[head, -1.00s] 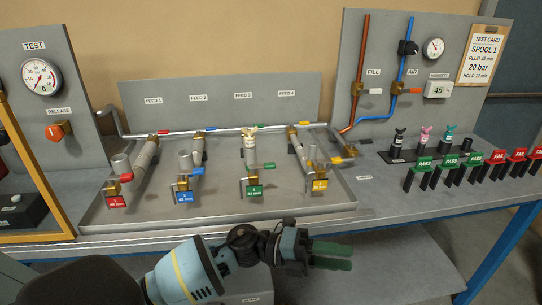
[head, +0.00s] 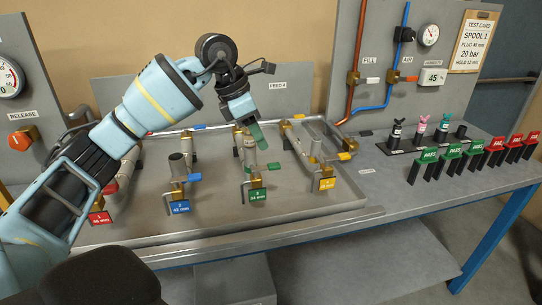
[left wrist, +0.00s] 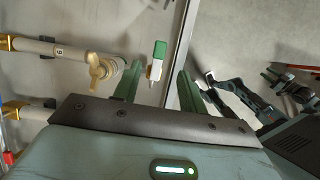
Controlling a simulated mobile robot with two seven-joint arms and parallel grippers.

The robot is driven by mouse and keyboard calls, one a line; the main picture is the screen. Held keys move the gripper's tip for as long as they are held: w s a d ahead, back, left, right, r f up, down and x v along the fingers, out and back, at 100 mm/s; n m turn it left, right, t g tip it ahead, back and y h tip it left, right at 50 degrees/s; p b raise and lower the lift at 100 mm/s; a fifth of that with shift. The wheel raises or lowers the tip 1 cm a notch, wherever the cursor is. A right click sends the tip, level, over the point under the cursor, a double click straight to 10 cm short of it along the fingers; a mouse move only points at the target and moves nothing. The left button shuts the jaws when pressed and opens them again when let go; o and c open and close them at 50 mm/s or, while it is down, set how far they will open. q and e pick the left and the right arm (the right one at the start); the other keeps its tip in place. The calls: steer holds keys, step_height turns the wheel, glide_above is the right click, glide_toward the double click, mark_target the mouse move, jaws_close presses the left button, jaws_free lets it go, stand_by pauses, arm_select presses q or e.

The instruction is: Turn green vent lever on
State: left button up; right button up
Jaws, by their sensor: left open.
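The green vent lever (head: 274,166) sits on the brass vent valve of the third feed, above the green "3" label (head: 257,195), and points to the right. The left wrist view shows this green lever (left wrist: 159,50) ahead of the fingertips, in the space between them. My left gripper (head: 258,136) hangs over the third feed, fingers pointing down, above the lever and apart from it. Its two green fingers (left wrist: 158,78) are open and empty. The pale winged plug (left wrist: 102,68) of the same spool is just left of the fingers in the wrist view. My right gripper does not show.
The blue vent lever (head: 194,177) is to the left and the yellow one (head: 345,156) to the right. A grey tray (head: 215,225) holds the spools. Capped plugs (head: 420,128) and green PASS tags (head: 453,151) stand on the right.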

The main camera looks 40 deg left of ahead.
mark_target(274, 164)
arm_select(q)
steer(key=shift+w+d+f, duration=0.15)
steer(key=shift+d+f, duration=0.1)
steer(key=shift+f, duration=0.25)
steer(key=x, duration=0.6)
steer(key=shift+w+f, duration=0.15)
steer(key=shift+f, duration=0.15)
jaws_close()
